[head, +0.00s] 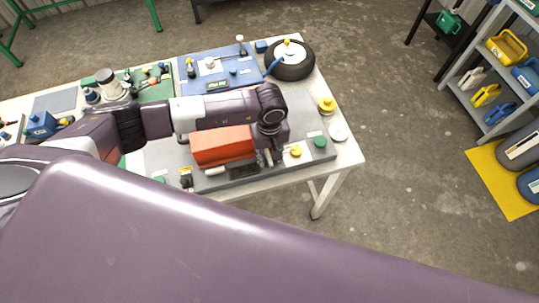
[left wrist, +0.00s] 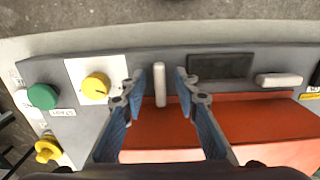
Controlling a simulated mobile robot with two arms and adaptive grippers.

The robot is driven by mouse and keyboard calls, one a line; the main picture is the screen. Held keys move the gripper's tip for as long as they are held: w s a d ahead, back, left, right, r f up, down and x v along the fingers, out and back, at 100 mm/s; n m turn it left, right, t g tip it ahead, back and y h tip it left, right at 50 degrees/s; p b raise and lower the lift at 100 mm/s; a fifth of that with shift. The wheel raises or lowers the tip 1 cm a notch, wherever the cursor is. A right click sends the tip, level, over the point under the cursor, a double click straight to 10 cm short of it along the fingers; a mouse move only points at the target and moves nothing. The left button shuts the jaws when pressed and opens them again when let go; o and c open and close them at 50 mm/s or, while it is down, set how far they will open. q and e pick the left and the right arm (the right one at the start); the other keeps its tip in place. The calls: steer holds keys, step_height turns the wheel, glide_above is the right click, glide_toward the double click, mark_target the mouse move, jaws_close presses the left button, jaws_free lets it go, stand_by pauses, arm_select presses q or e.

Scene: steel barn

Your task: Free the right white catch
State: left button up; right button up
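The right white catch (left wrist: 159,84) is a short bar in the left wrist view. It points across the front edge of the orange cover (left wrist: 270,120), its near end reaching the cover. My left gripper (left wrist: 161,80) is open, with one blue-grey finger on each side of this catch and a visible gap on both sides. The other white catch (left wrist: 278,79) lies along the cover's edge, turned crosswise to the first. In the head view the orange cover (head: 222,146) sits on a grey panel, with my left gripper (head: 269,150) at its right end. My right gripper is not in view.
Beside the fingers are a yellow knob (left wrist: 96,86) and a green button (left wrist: 42,96). A dark rectangular window (left wrist: 221,66) lies between the catches. A blue board (head: 205,75) and a wheel (head: 290,60) are farther back on the table. A shelf stands at right.

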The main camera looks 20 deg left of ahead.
arm_select(q)
jaws_close()
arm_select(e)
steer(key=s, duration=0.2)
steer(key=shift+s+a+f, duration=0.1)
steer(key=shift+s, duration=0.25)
arm_select(q)
steer(key=shift+w, duration=0.1)
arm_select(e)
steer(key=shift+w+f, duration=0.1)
